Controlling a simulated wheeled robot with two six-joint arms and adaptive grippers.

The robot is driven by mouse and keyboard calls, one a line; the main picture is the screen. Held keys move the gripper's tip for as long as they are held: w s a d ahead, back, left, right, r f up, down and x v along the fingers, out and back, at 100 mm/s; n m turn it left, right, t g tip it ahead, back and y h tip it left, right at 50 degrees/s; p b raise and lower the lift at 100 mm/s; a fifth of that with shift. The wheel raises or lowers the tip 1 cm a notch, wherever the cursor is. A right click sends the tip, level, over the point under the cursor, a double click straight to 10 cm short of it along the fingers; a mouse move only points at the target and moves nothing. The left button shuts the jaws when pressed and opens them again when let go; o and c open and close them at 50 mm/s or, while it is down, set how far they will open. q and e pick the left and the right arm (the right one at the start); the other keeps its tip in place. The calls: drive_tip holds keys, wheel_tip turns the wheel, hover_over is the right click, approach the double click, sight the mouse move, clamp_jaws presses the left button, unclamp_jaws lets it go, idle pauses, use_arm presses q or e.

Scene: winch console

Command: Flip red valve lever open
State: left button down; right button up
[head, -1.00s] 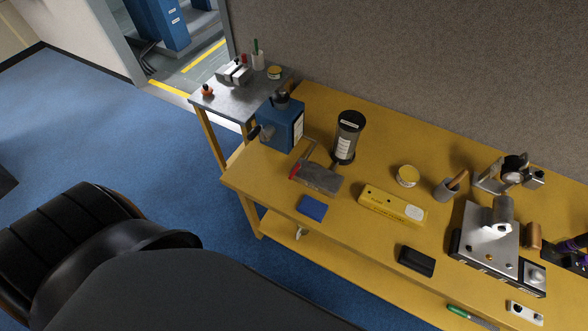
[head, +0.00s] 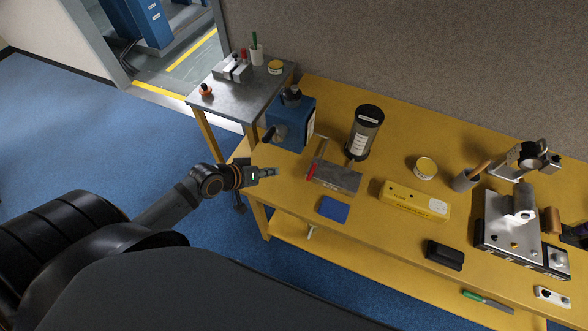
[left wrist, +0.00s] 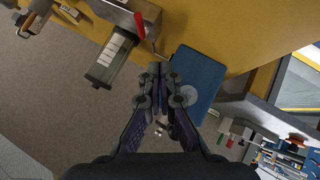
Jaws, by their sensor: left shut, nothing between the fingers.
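The red lever (head: 311,172) sits at the left end of a grey block (head: 335,178) with a thin pipe, near the table's left end. It also shows in the left wrist view (left wrist: 140,24), near the top. My left gripper (head: 273,171) is just left of the lever, over the table's left edge, apart from it. Its fingers are together and empty in the left wrist view (left wrist: 160,85). My right gripper is not seen.
A blue box with a crank (head: 293,118) stands behind my left gripper. A dark cylinder (head: 365,132) stands behind the block. A blue pad (head: 332,209) and a yellow bar (head: 414,200) lie in front and right. A dark, purple-marked object (head: 578,236) is cut off at right.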

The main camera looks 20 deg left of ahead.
use_arm(q)
drive_tip(key=r, duration=0.2)
drive_tip(key=h, duration=0.1)
hover_over(310, 171)
drive_tip(key=s+a, duration=0.3)
drive_tip(key=a, duration=0.1)
wheel_tip(310, 171, down, 5)
drive_tip(key=shift+w+d+f, duration=0.1)
drive_tip(key=shift+d+f, duration=0.35)
drive_tip(key=shift+f, duration=0.2)
drive_tip(key=shift+w+d+f, duration=0.1)
drive_tip(key=shift+d+f, duration=0.3)
drive_tip(key=shift+f, duration=0.2)
drive_tip(key=shift+s+d+f, duration=0.15)
drive_tip(key=shift+d+f, duration=0.25)
drive_tip(key=shift+f, duration=0.2)
drive_tip(key=shift+a+t, duration=0.1)
drive_tip(key=shift+t, duration=0.2)
